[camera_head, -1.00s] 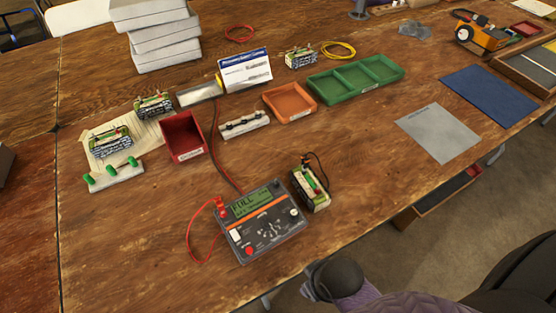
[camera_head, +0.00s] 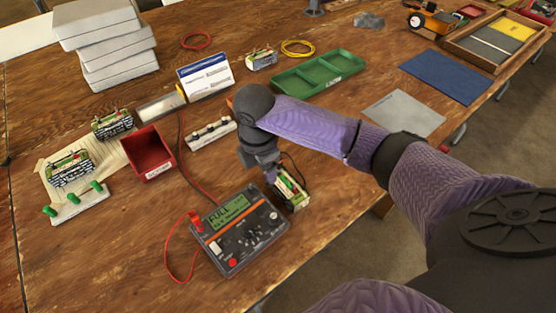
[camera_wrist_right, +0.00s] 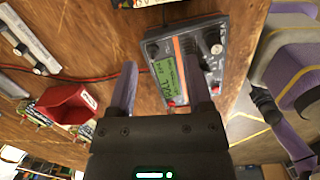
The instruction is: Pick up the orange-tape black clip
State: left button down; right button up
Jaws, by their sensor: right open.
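The black clip's lead (camera_head: 296,162) arches over the battery pack (camera_head: 292,190) at the right of the charger (camera_head: 240,230). The clip itself and its orange tape are too small or hidden to make out. My right gripper (camera_head: 270,176) points down just above the pack's left side, by the charger's upper right corner. My left gripper is not in view.
A red lead (camera_head: 170,255) loops left of the charger. A red bin (camera_head: 152,155), a white terminal strip (camera_head: 210,132) and a green tray (camera_head: 318,75) stand farther back. My right arm covers the orange tray's place. The table front left of the charger is clear.

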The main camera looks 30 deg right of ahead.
jog(key=w+d+r, duration=0.2)
jog(key=d+r, duration=0.2)
jog(key=shift+n+h, duration=0.3)
jog(key=f+b, duration=0.1)
jog(key=f, duration=0.2)
jog(key=d+f+b, duration=0.1)
jog(key=f+b, duration=0.1)
jog(key=f, duration=0.1)
jog(key=f+b, duration=0.2)
jog(key=f, duration=0.2)
jog(key=shift+w+d+f, duration=0.1)
jog(key=shift+w+d, duration=0.2)
jog(key=shift+w, duration=0.05)
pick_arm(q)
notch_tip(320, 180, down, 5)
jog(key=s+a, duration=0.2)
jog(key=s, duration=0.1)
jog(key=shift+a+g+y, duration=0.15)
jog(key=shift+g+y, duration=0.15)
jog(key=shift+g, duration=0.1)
pick_arm(e)
jog(key=shift+c, duration=0.7)
jog(key=c, duration=0.7)
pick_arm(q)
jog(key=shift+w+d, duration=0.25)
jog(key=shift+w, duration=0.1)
pick_arm(e)
grip_shut()
